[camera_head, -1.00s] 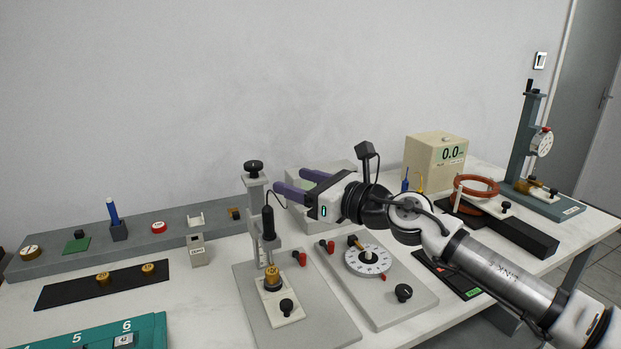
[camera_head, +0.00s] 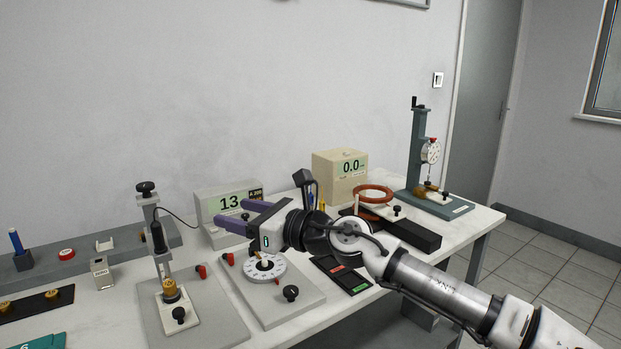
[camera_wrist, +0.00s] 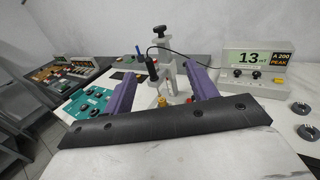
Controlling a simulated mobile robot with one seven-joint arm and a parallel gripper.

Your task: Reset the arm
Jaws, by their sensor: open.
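My gripper (camera_head: 249,216) is in the middle of the head view, raised over the table, with its two purple fingers pointing left. The fingers are apart and nothing shows between them. In the wrist view my gripper (camera_wrist: 158,92) also shows open, its purple fingers on either side of the probe stand behind them. In the head view my gripper covers part of the grey meter (camera_head: 208,206), which reads 13. The round white dial (camera_head: 258,272) lies on its plate just below my wrist.
The probe stand (camera_head: 157,235) stands left of my gripper. A beige box reading 0.0 (camera_head: 340,178), a copper-coloured ring (camera_head: 374,194) and a dial gauge stand (camera_head: 418,150) are toward the right. The floor (camera_head: 560,270) right of the table (camera_head: 484,222) is clear.

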